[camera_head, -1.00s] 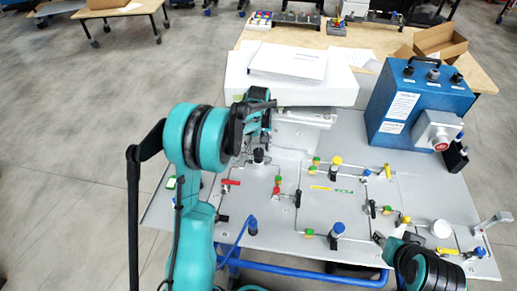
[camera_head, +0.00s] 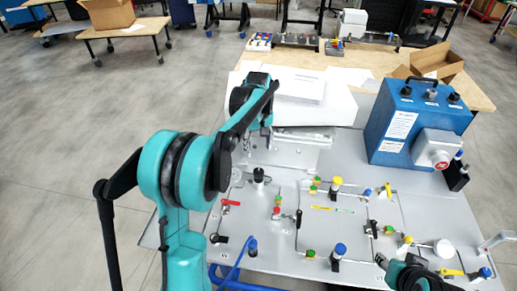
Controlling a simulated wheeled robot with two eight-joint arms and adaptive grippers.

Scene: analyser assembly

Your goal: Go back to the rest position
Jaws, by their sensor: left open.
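My left arm rises from the bottom left in teal and black. Its gripper (camera_head: 256,112) is up beside the white box and above the back left edge of the panel, apart from the panel's fittings. It is open, and I see nothing held in it. The fingers are partly hidden by the arm's own black link. My right arm shows only as a teal and black part (camera_head: 412,274) at the bottom right, cut off by the picture's edge. I cannot make out its jaws.
The grey panel (camera_head: 330,228) carries thin pipes and several valves with coloured caps. A blue case (camera_head: 404,118) with a red button box stands at its back right. A white box (camera_head: 335,108) with papers on top lies behind. An open carton (camera_head: 432,68) sits on the wooden table.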

